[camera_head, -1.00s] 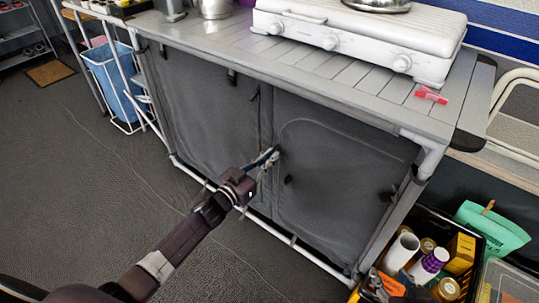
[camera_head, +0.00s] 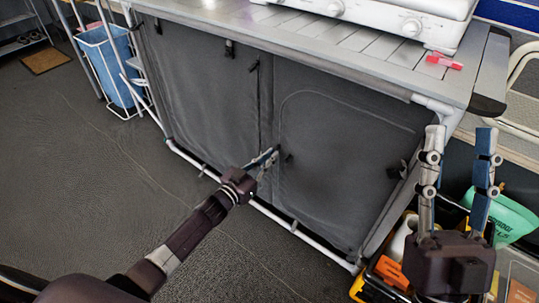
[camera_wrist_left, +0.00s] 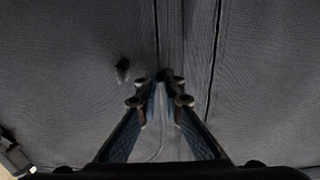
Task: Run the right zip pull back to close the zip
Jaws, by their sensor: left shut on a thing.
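The grey fabric cabinet front (camera_head: 345,170) has a right door panel with a curved seam. My left gripper (camera_head: 272,154) is at the upright zip line in the middle of the front, left of that panel. In the left wrist view its fingertips (camera_wrist_left: 164,80) are closed together on a small dark piece, which looks like the right zip pull (camera_wrist_left: 164,74). The fingers hide most of it.
A white frame rail (camera_head: 290,227) runs along the cabinet's bottom. The slatted worktop (camera_head: 355,55) holds a white stove (camera_head: 400,22) and a red item (camera_head: 444,61). A crate of goods (camera_head: 385,290) stands at the lower right. The floor at left is clear.

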